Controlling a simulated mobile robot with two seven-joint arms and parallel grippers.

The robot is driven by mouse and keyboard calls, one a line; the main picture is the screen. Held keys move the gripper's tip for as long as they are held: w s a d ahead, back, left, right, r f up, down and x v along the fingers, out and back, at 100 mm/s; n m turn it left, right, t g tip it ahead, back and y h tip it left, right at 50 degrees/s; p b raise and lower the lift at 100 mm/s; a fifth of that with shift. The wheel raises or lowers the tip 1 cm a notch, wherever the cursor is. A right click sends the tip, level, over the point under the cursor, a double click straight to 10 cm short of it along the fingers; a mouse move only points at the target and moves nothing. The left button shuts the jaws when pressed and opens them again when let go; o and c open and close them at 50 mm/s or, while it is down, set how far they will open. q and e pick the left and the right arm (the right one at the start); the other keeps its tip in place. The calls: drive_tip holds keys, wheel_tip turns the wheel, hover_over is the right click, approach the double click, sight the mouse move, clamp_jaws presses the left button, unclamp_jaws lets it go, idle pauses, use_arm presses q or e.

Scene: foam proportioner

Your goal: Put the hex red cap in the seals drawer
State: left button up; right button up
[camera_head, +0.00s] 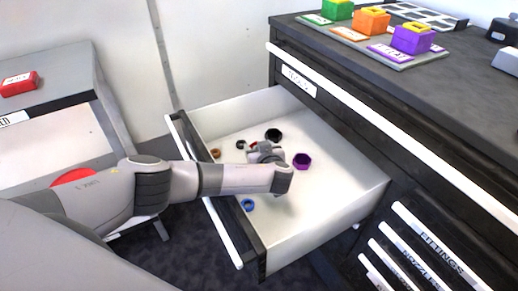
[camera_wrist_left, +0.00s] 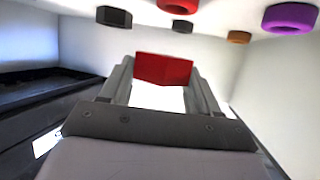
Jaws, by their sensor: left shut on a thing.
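The hex red cap (camera_wrist_left: 163,69) is held between the fingers of my left gripper (camera_wrist_left: 165,88) in the left wrist view. In the head view my left gripper (camera_head: 262,152) reaches over the open drawer (camera_head: 350,190), and a small bit of red shows beside it. I cannot tell from these views how high the cap is above the drawer floor. The open drawer's front faces away, so its label is not seen. My right gripper is not in view.
The drawer holds a purple ring (camera_head: 302,160), a blue ring (camera_head: 248,204), a black ring (camera_head: 273,135) and a brown ring (camera_head: 215,153). The wrist view shows another red ring (camera_wrist_left: 182,26). Colored blocks (camera_head: 372,20) stand on the cabinet top. Shut drawers (camera_head: 430,240) lie at lower right.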

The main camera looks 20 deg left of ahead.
use_arm(q)
drive_tip(key=shift+f, duration=0.35)
drive_tip(key=o, duration=1.1)
drive_tip(key=shift+r+p, duration=0.55)
drive_tip(key=shift+r, duration=0.3)
drive_tip(key=shift+f+p+v, duration=0.1)
drive_tip(key=shift+p+v, duration=0.6)
drive_tip(key=shift+v, duration=2.25)
drive_tip(key=shift+f+p+v, duration=0.15)
drive_tip(key=shift+p+v, duration=0.55)
drive_tip(key=shift+v, duration=2.3)
drive_tip(key=shift+d, duration=0.1)
